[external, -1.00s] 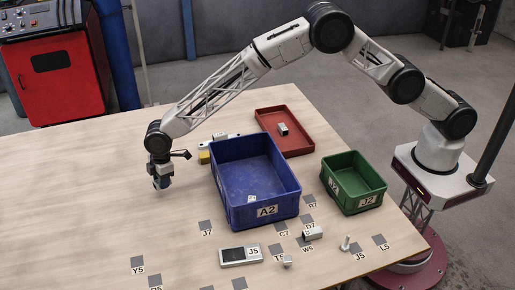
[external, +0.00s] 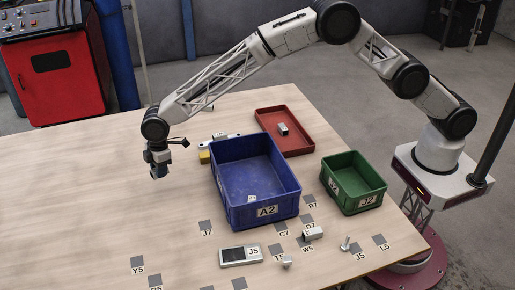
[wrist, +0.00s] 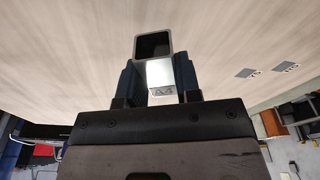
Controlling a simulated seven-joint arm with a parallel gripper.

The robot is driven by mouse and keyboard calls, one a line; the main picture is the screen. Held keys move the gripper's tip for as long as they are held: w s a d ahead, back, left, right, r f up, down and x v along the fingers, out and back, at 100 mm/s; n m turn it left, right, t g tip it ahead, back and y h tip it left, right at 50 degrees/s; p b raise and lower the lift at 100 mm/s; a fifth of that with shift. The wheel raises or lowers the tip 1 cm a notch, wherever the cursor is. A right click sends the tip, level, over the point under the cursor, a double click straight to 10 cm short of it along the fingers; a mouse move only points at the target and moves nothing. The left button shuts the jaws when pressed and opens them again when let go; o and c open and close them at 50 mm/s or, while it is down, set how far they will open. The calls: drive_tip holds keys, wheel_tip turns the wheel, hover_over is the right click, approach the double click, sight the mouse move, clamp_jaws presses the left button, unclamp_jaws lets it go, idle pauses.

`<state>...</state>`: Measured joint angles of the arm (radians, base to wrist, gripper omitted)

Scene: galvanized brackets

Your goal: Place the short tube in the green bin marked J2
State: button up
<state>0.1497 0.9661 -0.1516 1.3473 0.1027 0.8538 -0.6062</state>
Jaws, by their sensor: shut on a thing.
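My gripper (external: 158,172) is shut on a short square metal tube (wrist: 158,62), left of the blue bin in the external view. In the wrist view the tube sits between the two fingers, with its open end visible and a tag reading A4. It appears held above the table, but the exact height is unclear. The green bin (external: 352,198) marked J2 stands at the right of the table, near my base.
A larger blue bin (external: 235,195) marked A2 stands between my gripper and the green bin. Behind it are a red tray (external: 268,118) holding a metal piece and a yellow-and-white item (external: 205,157). Another tube (external: 312,233), a bolt (external: 345,243) and a meter (external: 240,256) lie in front.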

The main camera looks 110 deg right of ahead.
idle(0.4)
drive_tip(key=s+a+r+m, duration=0.1)
drive_tip(key=s+a+r, duration=0.3)
drive_tip(key=s+a, duration=0.5)
drive_tip(key=m, duration=0.4)
hover_over(350, 188)
drive_tip(key=shift+a+f+h, duration=0.1)
drive_tip(key=shift+f+h, duration=0.2)
drive_tip(key=shift+f, duration=0.75)
idle(0.3)
drive_tip(key=shift+f, duration=3.15)
drive_tip(key=shift+f, duration=0.1)
